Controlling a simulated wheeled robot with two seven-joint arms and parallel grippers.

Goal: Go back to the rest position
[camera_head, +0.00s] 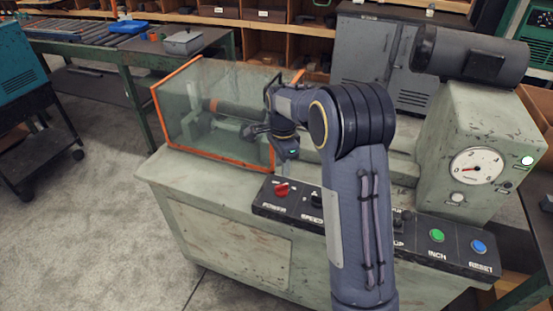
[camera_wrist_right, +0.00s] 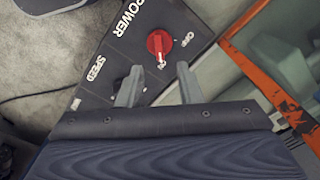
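My right gripper (camera_head: 258,131) is held over the machine, in front of the guard, at the end of my bent right arm. In the right wrist view its two fingers (camera_wrist_right: 158,85) stand apart with nothing between them. The red POWER knob (camera_head: 282,188) is on the control panel, below and apart from the gripper. In the wrist view the knob (camera_wrist_right: 160,42) has its white mark toward ON. The clear guard with orange edges (camera_head: 212,105) stands over a pipe-like part (camera_head: 232,110), seen dimly through it. My left gripper is not in view.
The machine's panel has a SPEED knob (camera_head: 312,200), a green INCH button (camera_head: 437,235) and a blue RESET button (camera_head: 479,246). A gauge (camera_head: 477,166) and motor (camera_head: 470,55) stand right. A green workbench (camera_head: 130,52) is behind left.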

